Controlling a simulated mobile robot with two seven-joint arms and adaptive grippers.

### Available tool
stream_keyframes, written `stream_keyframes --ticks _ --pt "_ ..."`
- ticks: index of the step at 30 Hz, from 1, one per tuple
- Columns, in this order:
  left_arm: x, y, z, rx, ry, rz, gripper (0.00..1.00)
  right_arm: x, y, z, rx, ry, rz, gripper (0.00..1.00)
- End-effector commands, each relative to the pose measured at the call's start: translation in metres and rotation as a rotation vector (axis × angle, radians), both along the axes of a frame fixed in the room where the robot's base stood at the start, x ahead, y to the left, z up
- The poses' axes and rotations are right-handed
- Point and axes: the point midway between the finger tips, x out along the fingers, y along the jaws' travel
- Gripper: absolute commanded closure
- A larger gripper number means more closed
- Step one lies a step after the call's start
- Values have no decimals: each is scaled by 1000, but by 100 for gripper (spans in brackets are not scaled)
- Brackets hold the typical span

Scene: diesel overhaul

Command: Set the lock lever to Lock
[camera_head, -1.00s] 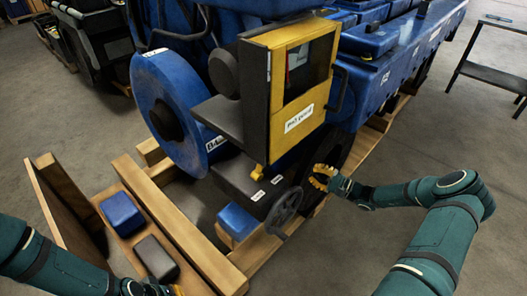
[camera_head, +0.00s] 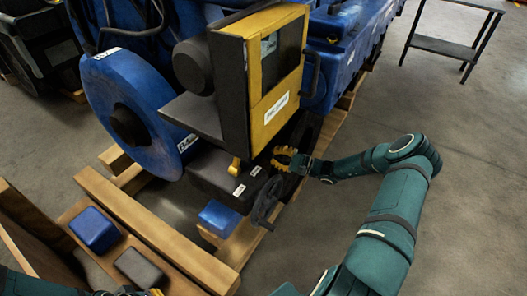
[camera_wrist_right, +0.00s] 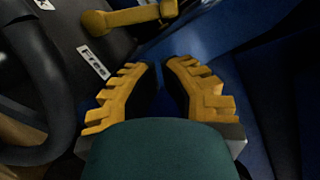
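The lock lever (camera_head: 234,165) is a small yellow handle on the dark box (camera_head: 212,176) under the yellow-framed panel. In the right wrist view the lever (camera_wrist_right: 125,18) lies across the top, beyond my fingertips. A white label reading "Free" (camera_wrist_right: 93,62) is below it there. A second label (camera_wrist_right: 45,4) is cut off at the top left. My right gripper (camera_head: 284,157) is to the right of the lever, apart from it. In the wrist view its yellow fingers (camera_wrist_right: 162,66) are open with nothing between them. My left gripper (camera_head: 155,293) is mostly cut off at the bottom edge.
A dark handwheel (camera_head: 266,201) is close to my right gripper; its rim (camera_wrist_right: 45,85) fills the wrist view's left side. The yellow-framed panel (camera_head: 262,125) overhangs the lever. Wooden beams (camera_head: 160,240) surround the blue engine.

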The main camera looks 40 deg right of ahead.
Motion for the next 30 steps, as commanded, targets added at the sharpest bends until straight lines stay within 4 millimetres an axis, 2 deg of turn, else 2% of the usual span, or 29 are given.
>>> stream_keyframes --ticks 9,15,21,30 --pt "2 0 -8 0 -4 1 100 44 32 5 -1 -3 4 100" --pt "2 0 -12 1 -6 1 100 65 47 8 0 -2 3 100" --pt "3 0 -13 1 -7 2 100 74 53 9 1 -2 1 100" --pt "3 0 -13 1 -7 2 100 74 53 10 0 -1 2 100"
